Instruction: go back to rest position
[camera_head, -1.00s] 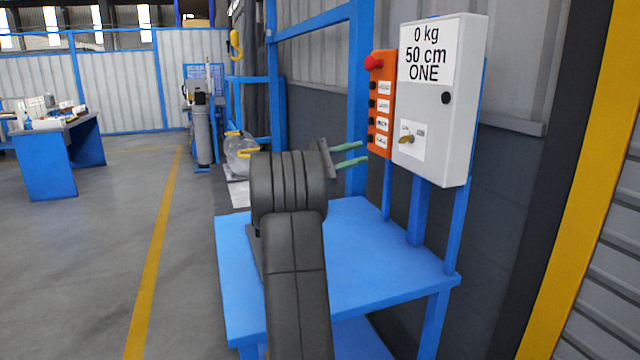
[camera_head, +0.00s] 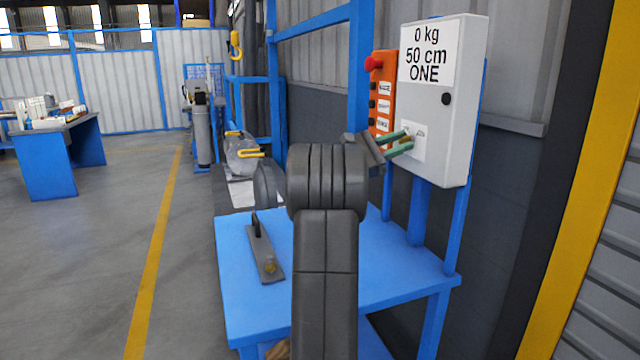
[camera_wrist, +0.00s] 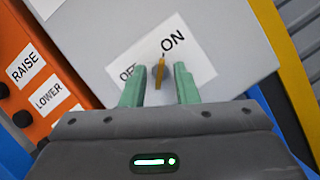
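My gripper (camera_head: 408,139) is in front of the grey control box (camera_head: 452,95) on the stand. In the wrist view my gripper (camera_wrist: 158,68) is open, its two green fingers on either side of a small brass switch handle (camera_wrist: 160,74). A gap shows between each finger and the handle. The handle sits on a white label (camera_wrist: 200,62) reading OFF and ON; I cannot tell which setting it is at. The head view mostly hides the handle behind the fingers. No object is held.
An orange button panel (camera_head: 381,100) with a red button (camera_head: 373,63) stands just left of the box; the wrist view shows its RAISE and LOWER labels. A flat grey tool (camera_head: 264,255) lies on the blue table (camera_head: 390,265). Open floor (camera_head: 110,250) lies left.

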